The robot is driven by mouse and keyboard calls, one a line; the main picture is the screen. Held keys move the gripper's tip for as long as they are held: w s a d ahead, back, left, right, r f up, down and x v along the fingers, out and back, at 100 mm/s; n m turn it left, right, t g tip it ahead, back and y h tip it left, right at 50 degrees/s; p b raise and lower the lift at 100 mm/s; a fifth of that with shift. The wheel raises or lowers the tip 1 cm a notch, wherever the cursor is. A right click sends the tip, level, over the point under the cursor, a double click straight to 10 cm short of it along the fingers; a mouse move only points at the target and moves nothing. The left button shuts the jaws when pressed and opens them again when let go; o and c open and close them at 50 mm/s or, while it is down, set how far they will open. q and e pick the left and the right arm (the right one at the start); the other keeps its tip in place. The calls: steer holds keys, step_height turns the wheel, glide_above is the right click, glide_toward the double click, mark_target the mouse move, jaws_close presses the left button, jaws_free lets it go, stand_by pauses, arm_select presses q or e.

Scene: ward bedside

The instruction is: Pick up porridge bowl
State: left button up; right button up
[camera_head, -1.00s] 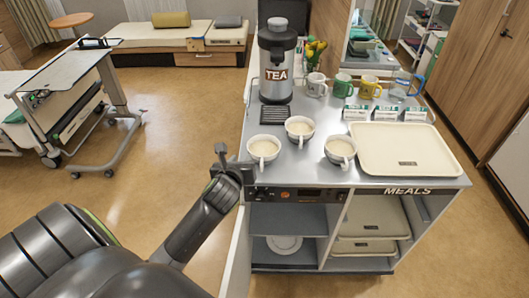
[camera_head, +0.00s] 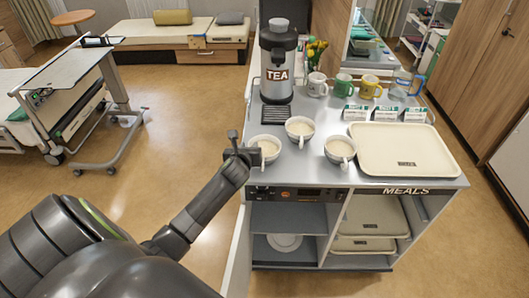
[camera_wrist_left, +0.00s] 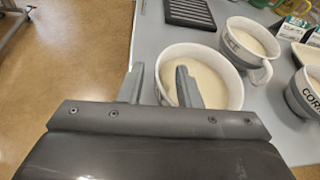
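Three porridge bowls with pale porridge stand on the grey cart top: a left bowl (camera_head: 270,149), a middle bowl (camera_head: 300,128) and a right bowl (camera_head: 340,149). My left gripper (camera_head: 241,148) is at the near left side of the left bowl, partly covering it. In the left wrist view, my left gripper (camera_wrist_left: 161,88) has its fingers apart. One finger is outside the left rim of the bowl (camera_wrist_left: 215,62) and the other appears over its porridge. I cannot tell whether either touches the bowl. My right gripper is not in view.
A cream tray (camera_head: 405,150) lies right of the bowls on the cart (camera_head: 290,175). A tea urn (camera_head: 277,65), several mugs, labelled cards and a water jug (camera_head: 402,84) stand behind.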

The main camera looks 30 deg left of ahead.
arm_select(q)
steer(key=shift+x, duration=0.8)
jaws_close()
steer(key=shift+r, duration=0.1)
